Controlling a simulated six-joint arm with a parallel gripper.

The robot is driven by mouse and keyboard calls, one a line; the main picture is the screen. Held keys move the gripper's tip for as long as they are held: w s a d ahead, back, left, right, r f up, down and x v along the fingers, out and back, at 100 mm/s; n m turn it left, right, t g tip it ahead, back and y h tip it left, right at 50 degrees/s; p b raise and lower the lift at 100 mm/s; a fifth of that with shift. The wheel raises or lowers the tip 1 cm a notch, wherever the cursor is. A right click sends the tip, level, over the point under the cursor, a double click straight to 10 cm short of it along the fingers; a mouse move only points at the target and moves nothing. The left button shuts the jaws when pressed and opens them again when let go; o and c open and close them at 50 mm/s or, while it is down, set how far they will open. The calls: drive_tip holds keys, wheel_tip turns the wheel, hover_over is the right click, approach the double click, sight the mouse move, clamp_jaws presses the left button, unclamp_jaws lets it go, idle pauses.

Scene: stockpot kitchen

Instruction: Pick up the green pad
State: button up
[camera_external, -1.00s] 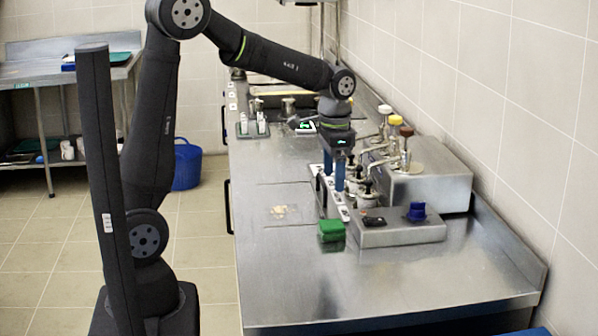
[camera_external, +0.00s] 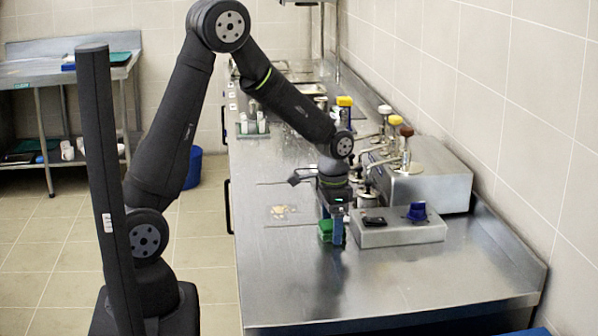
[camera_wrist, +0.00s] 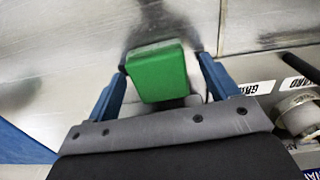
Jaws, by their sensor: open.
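The green pad (camera_external: 325,229) is on the steel counter, just left of the grey control box. In the wrist view the green pad (camera_wrist: 159,72) lies between the two blue fingers, with a gap showing on the right side. My gripper (camera_external: 331,232) points down at the pad, its fingers on either side of it in the external view. In the wrist view my gripper (camera_wrist: 160,75) is open. Part of the pad is hidden behind a finger in the external view.
The grey control box (camera_external: 400,231) with a blue knob (camera_external: 417,211) stands close to the right of my gripper. Pump dispensers and a steel unit (camera_external: 430,180) are behind it. The front counter (camera_external: 400,280) is clear.

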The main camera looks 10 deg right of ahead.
drive_tip(key=c, duration=1.1)
drive_tip(key=shift+o, duration=0.2)
drive_tip(key=shift+r, duration=0.45)
drive_tip(key=r, duration=0.2)
drive_tip(key=s+r, duration=0.1)
drive_tip(key=shift+r, duration=0.4)
drive_tip(key=s+r, duration=0.6)
drive_tip(key=s, duration=0.4)
drive_tip(key=shift+s+a, duration=0.25)
drive_tip(key=shift+s, duration=0.1)
drive_tip(key=shift+r, duration=0.1)
